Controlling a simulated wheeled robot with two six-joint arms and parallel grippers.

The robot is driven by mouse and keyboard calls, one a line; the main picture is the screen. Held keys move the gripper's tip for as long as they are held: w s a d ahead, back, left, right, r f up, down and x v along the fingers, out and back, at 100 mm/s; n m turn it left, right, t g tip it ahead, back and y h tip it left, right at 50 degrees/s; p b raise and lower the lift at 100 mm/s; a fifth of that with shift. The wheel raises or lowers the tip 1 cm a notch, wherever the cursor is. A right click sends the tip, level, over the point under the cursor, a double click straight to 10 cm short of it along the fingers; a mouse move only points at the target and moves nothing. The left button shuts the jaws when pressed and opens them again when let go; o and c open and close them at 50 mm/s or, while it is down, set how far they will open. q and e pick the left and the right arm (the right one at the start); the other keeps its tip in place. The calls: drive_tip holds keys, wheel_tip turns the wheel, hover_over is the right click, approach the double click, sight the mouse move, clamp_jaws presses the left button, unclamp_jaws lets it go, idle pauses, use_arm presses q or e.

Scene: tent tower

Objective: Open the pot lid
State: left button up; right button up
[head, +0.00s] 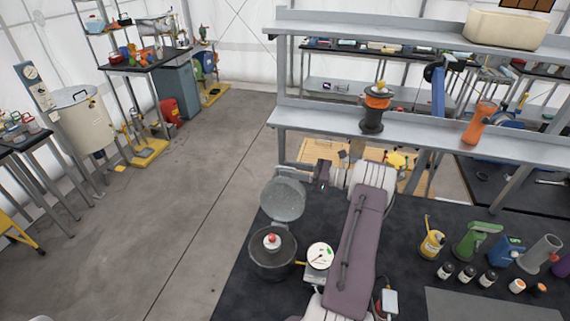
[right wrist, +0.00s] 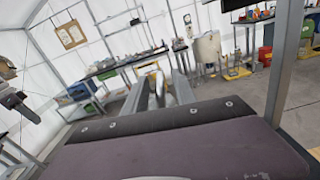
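The grey pot (head: 272,264) stands on the dark table in the head view. Its round grey lid (head: 283,197) is raised, tilted up at the far side of the pot, so the pot's mouth is uncovered. A small white thing with a red top (head: 272,241) shows inside the pot. My right gripper (head: 322,174) is beyond and to the right of the lid, apart from it in the head view. In the right wrist view its fingers (right wrist: 163,92) look spread, with no clearly held thing between them. My left gripper is not in view.
A dial gauge (head: 320,256) stands right of the pot, close to my right arm. A yellow can (head: 432,244), a green tool (head: 478,240) and several small bottles stand farther right. A metal shelf (head: 420,135) rises behind the table. Open floor lies to the left.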

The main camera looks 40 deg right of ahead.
drive_tip(key=shift+x, duration=0.9)
clamp_jaws()
drive_tip(key=shift+d+r, duration=0.1)
idle(0.7)
